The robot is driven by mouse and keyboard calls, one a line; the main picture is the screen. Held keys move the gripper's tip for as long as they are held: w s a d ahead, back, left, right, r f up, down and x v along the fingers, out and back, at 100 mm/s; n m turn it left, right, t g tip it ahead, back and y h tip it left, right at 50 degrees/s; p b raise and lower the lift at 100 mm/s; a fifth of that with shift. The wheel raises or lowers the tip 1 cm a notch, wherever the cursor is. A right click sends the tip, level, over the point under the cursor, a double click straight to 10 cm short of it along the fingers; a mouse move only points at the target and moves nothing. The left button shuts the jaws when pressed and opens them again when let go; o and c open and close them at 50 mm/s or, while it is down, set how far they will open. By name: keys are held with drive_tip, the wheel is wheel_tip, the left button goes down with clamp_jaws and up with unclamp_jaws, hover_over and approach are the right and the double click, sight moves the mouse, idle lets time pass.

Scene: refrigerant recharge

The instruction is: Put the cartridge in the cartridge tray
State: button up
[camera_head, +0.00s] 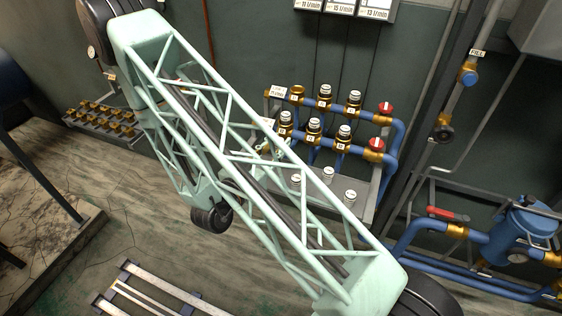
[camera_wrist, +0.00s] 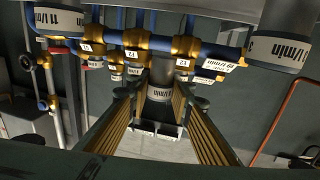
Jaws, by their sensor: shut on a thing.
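In the wrist view my gripper (camera_wrist: 160,112) has its two ribbed, brass-coloured fingers on either side of a grey cylinder with a white label (camera_wrist: 160,80), which looks like the cartridge. It is shut on this cylinder, close to the blue pipes and brass fittings. In the head view my green lattice arm covers much of the middle, and I cannot make out the gripper or the held cartridge clearly. A grey tray (camera_head: 368,205) below the manifold bears several white-topped cylinders; it may be the cartridge tray, but I cannot tell for sure.
A blue-pipe manifold (camera_head: 397,140) with brass fittings and red knobs stands by the wall above the tray. A dark rack of brass fittings (camera_head: 105,122) is at the left. A blue tank (camera_head: 525,228) with pipes is at the right. A metal frame (camera_head: 165,288) lies on the floor.

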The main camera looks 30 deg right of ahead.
drive_tip(key=shift+f, duration=1.7)
drive_tip(key=shift+f, duration=0.1)
drive_tip(key=shift+f+b, duration=0.65)
drive_tip(key=shift+f, duration=1.15)
drive_tip(key=shift+f, duration=0.15)
drive_tip(key=o, duration=0.6)
drive_tip(key=shift+o, duration=0.2)
drive_tip(key=shift+r, duration=0.2)
drive_tip(key=p+v, duration=0.1)
drive_tip(key=v, duration=1.1)
drive_tip(key=shift+s, duration=0.1)
